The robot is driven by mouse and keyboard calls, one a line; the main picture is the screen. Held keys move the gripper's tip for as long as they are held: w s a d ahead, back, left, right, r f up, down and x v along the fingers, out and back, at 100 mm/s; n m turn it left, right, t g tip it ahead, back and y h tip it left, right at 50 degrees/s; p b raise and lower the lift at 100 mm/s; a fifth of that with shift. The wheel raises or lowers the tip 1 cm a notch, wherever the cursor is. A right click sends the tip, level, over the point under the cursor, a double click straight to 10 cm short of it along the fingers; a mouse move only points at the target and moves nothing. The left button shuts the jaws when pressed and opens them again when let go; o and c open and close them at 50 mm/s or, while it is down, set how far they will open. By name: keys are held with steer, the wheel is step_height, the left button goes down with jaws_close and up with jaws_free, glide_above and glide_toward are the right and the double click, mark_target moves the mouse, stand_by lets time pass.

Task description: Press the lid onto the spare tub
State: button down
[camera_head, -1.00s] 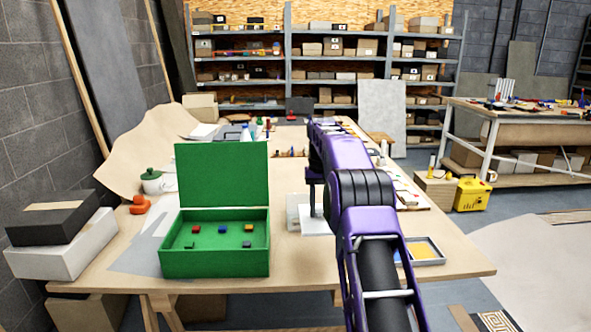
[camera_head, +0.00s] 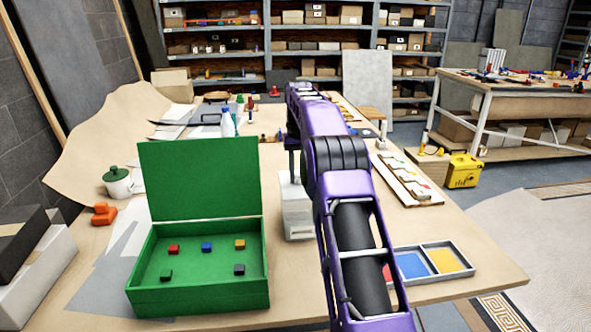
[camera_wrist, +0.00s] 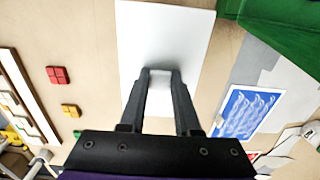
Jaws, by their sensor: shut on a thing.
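In the wrist view a white rectangular plate, which looks like the lid (camera_wrist: 165,30), lies below my gripper (camera_wrist: 160,78). The fingers are shut on a small pale raised grip in the middle of the plate. In the head view my gripper (camera_head: 294,172) is mostly hidden behind my purple arm, above a pale block-like shape that looks like the spare tub (camera_head: 298,222). The lid appears to be over the tub; I cannot tell whether it is seated.
An open green box (camera_head: 200,298) with small coloured blocks stands left of the tub. A tray with coloured compartments (camera_head: 475,269) lies to the right, near the table (camera_head: 500,285) edge. A white pot with a green lid (camera_head: 118,183) and an orange object (camera_head: 104,214) stand at left.

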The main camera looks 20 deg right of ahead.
steer(key=shift+s+f, duration=0.15)
steer(key=shift+f, duration=1.25)
steer(key=shift+f+b, duration=0.35)
steer(key=shift+f, duration=1.25)
steer(key=shift+f+p, duration=0.35)
steer(key=shift+f, duration=0.25)
stand_by(0.3)
steer(key=shift+c, duration=0.3)
jaws_free()
steer(key=shift+r, duration=3.5)
steer(key=shift+c, duration=0.3)
